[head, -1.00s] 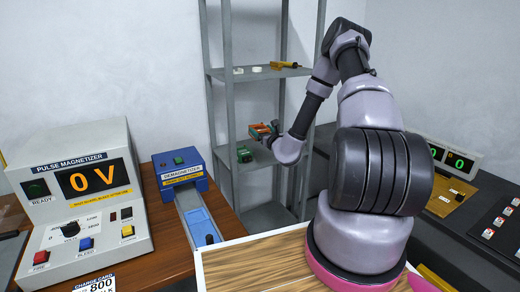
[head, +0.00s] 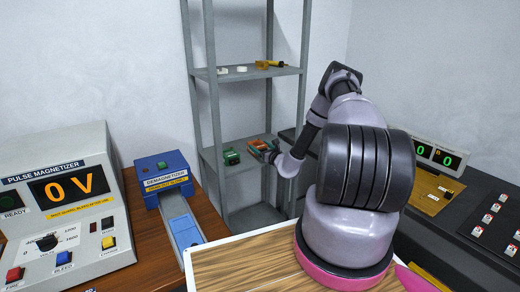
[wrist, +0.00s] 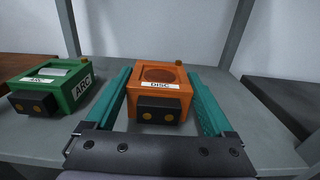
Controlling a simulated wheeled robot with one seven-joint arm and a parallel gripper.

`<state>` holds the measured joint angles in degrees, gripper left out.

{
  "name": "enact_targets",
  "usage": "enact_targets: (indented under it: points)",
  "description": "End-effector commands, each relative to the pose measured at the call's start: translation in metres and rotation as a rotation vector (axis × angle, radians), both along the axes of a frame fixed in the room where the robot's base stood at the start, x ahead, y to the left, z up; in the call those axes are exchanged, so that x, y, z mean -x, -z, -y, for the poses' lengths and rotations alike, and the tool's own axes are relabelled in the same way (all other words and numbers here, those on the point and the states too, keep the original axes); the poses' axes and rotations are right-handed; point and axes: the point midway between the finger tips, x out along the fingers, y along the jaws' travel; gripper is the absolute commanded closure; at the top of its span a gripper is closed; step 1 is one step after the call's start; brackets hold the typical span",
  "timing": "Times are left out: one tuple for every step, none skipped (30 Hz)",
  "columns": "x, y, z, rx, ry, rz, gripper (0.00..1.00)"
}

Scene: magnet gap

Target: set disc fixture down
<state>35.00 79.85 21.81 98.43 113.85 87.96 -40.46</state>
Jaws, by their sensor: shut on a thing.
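The orange disc fixture (wrist: 165,87), with a white DISC label and a dark front block, sits between the two teal fingers of my gripper (wrist: 163,100) in the wrist view. The fingers are shut on its sides. It is at a grey shelf (wrist: 40,145) next to the green ARC fixture (wrist: 58,85). I cannot tell if its underside touches the shelf. In the head view, the disc fixture (head: 261,141) shows small at the middle shelf, partly covered by my gripper (head: 268,147). The green fixture (head: 231,157) stands to its left.
Grey shelf posts (head: 214,90) stand near my arm. The upper shelf (head: 245,73) holds small white pieces and a yellow-orange item. The blue demagnetizer (head: 166,178) and the pulse magnetizer (head: 65,210) are on the left. A dark surface (wrist: 285,105) lies right of the shelf.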

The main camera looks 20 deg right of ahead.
Motion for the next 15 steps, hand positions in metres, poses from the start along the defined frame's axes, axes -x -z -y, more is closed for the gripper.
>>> enact_targets:
  points:
    - [-0.0005, 0.0049, 0.0, -0.001, 0.0, 0.002, 1.0]
    - [-0.0006, 0.0065, 0.0, -0.001, 0.0, 0.003, 1.0]
    - [-0.0007, 0.0072, 0.0001, -0.001, 0.0, 0.003, 1.0]
    - [-0.0008, 0.007, 0.0001, -0.001, 0.0, 0.004, 1.0]
    - [-0.0008, 0.0066, 0.0001, -0.001, 0.0, 0.004, 1.0]
    - [-0.0007, 0.0065, 0.0001, -0.001, 0.0, 0.004, 1.0]
    - [-0.0007, 0.0065, 0.0001, -0.001, 0.0, 0.004, 1.0]
    - [-0.0007, 0.0064, 0.0001, -0.001, 0.0, 0.004, 1.0]
    - [-0.0007, 0.0066, 0.0, -0.001, 0.0, 0.003, 1.0]
    - [-0.0006, 0.0071, 0.0, -0.001, 0.0, 0.003, 1.0]
    - [-0.0006, 0.0079, 0.0, -0.001, 0.0, 0.003, 1.0]
    - [-0.0006, 0.0091, 0.0, -0.001, 0.0, 0.003, 1.0]
    - [-0.0007, 0.01, -0.0001, -0.001, 0.0, 0.003, 1.0]
    - [-0.0001, 0.0108, 0.0, 0.0, 0.0, 0.001, 0.05]
    - [-0.0001, 0.0106, 0.0, 0.0, 0.0, 0.001, 0.0]
